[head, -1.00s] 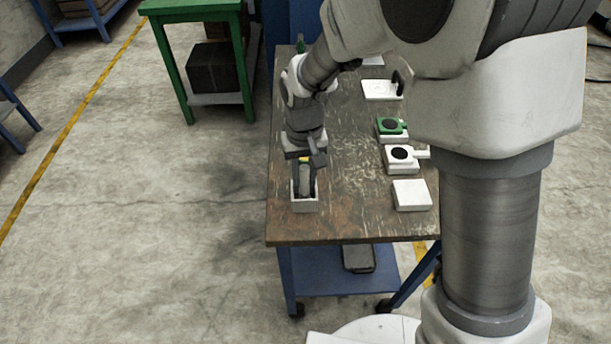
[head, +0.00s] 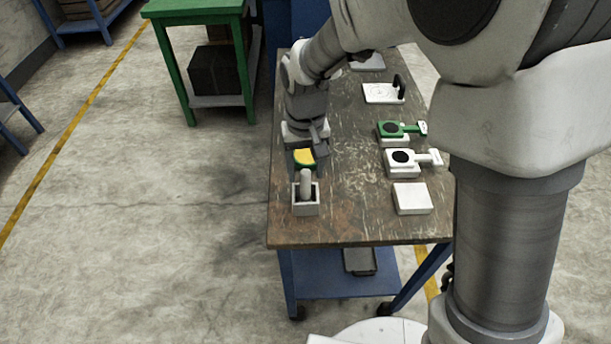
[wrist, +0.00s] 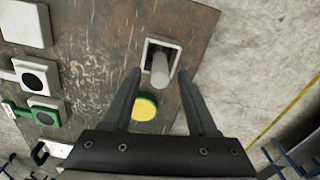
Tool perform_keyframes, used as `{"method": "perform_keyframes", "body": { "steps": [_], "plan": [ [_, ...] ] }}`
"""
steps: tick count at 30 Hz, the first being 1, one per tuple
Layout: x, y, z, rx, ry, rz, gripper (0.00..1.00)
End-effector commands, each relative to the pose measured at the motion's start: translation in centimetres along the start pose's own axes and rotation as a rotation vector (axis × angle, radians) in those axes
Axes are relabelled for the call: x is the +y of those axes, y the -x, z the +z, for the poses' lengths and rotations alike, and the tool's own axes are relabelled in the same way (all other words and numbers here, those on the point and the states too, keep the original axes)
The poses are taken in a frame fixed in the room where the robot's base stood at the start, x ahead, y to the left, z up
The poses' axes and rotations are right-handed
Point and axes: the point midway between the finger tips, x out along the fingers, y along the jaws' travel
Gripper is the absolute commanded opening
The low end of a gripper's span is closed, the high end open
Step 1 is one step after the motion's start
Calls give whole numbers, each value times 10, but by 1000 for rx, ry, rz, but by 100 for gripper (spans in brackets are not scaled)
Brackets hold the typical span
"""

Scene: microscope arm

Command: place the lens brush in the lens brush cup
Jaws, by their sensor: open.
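The lens brush, seen as a grey rounded cylinder (head: 306,181), stands in the small white square cup (head: 305,209) near the front left of the table. In the wrist view the brush (wrist: 160,69) rises out of the cup (wrist: 164,42) and leans a little toward my camera; its lower end is hidden inside. My gripper (head: 312,150) is behind the cup, above the table. In the wrist view its two fingers (wrist: 160,78) are spread apart with nothing held between them, and the brush top shows beyond them.
A yellow round piece with a green rim (head: 304,157) is just behind the cup. A white block (head: 411,197), a white paddle-like holder (head: 401,158) and a green one (head: 392,129) line the table's right side. The table's middle is clear.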

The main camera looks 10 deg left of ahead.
Motion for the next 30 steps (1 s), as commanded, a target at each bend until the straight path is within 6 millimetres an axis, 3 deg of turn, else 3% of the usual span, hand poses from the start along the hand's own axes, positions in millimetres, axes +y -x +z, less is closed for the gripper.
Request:
{"method": "perform_keyframes", "body": {
  "steps": [3,9,15,22,26,30],
  "plan": [
    [0,31,-1,5,1,-1,59],
    [0,68,-1,4,0,-1,59],
    [0,85,0,2,-1,0,59],
    [2,89,1,4,-4,-1,59],
    [20,105,10,37,-31,-5,59],
    [56,134,34,109,-89,-10,59]
  ]
}}
